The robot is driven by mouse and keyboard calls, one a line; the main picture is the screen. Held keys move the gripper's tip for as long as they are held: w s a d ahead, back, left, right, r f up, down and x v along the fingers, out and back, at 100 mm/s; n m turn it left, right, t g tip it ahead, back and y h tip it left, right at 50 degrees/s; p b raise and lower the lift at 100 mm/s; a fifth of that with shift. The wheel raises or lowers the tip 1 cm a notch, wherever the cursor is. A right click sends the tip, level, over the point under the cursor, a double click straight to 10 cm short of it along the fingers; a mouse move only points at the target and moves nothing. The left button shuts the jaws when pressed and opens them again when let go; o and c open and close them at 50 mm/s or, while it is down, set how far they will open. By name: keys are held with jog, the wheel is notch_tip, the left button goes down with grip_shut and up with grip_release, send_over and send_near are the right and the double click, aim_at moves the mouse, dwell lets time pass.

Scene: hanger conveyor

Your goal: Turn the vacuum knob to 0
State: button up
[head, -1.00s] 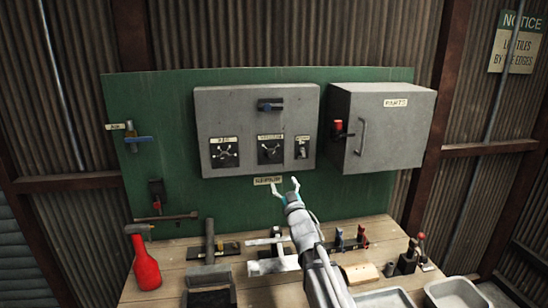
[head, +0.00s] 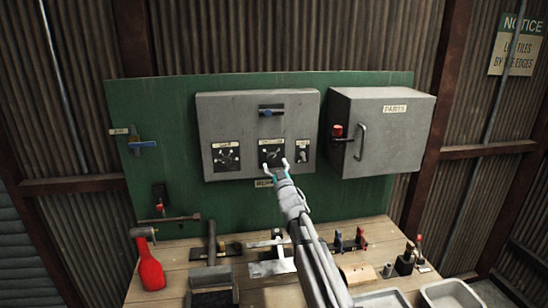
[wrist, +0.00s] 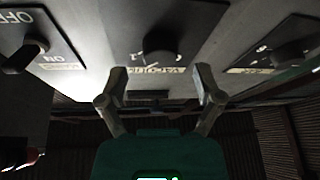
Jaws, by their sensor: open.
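The vacuum knob (head: 271,152) is a dark knob on a black plate in the middle of the lower row on the grey control box (head: 236,111). In the wrist view the vacuum knob (wrist: 160,52) shows at top centre, upside down, with white marks and a pale label. Its exact setting cannot be read. My gripper (head: 275,167) is just below and in front of the knob. In the wrist view my gripper's fingers (wrist: 172,76) are spread, one toward each side of the knob, and empty. I see no contact with the knob.
Another knob (head: 227,156) sits left of it, and an OFF/ON switch (head: 302,152) close on the right. A grey parts cabinet (head: 385,105) stands right. A red bottle (head: 149,268) and tools are on the bench below.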

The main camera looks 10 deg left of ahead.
aim_at(272, 158)
jog(key=shift+p+x, duration=0.3)
jog(key=shift+x, duration=0.95)
jog(key=shift+c, duration=0.2)
jog(key=c, duration=1.1)
